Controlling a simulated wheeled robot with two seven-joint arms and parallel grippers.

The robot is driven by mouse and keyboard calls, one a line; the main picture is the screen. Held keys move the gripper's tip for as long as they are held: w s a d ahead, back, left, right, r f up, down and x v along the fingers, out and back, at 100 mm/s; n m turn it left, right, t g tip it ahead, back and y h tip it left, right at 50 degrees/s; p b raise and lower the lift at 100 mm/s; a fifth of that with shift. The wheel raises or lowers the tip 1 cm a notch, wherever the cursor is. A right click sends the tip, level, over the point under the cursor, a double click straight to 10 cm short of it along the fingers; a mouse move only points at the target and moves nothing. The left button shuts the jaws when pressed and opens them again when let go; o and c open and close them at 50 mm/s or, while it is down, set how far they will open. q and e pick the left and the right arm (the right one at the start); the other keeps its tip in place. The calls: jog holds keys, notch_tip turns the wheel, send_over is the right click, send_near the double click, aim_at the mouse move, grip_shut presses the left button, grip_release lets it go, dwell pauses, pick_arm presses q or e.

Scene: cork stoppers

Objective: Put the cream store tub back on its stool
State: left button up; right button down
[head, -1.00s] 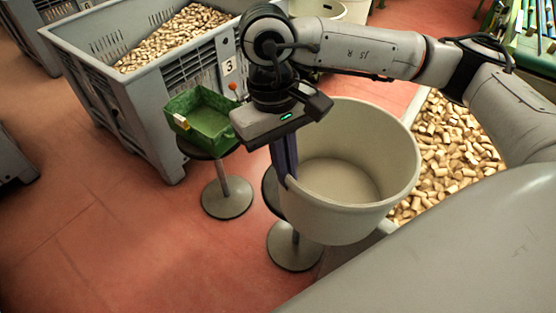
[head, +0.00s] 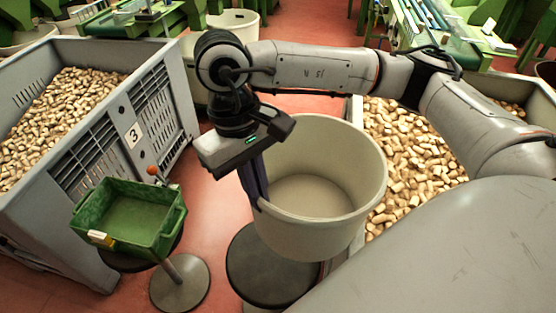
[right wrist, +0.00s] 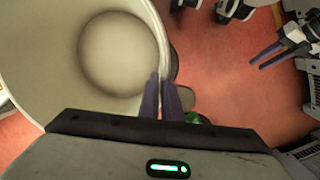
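The cream store tub (head: 318,235) is upright and looks empty inside. My right gripper (head: 255,190) is shut on its left rim, with the fingers on either side of the wall; the right wrist view shows the grip (right wrist: 162,98) on the tub (right wrist: 60,70). A round dark stool top (head: 262,282) shows below and left of the tub, partly hidden by it. I cannot tell the gap between tub and stool. My left gripper (right wrist: 268,56) shows only at the right of the right wrist view, apparently open and empty, away from the tub.
A green tray (head: 112,243) sits on another stool (head: 180,285) at left. Beyond it stands a big grey crate marked 3 (head: 115,150), full of corks. Another cork-filled container (head: 415,150) lies right of the tub. Red floor (head: 210,210) is clear between the stools.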

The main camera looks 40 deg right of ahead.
jog(key=a+f+n+b, duration=0.2)
jog(key=f+b, duration=0.6)
jog(key=f, duration=0.4)
jog(key=s+a+f+n+b, duration=0.1)
jog(key=f+n+b, duration=0.3)
jog(key=f+b, duration=0.4)
jog(key=shift+a+f+t+h, duration=0.35)
jog(key=shift+a+f, duration=0.55)
jog(key=shift+f, duration=1.35)
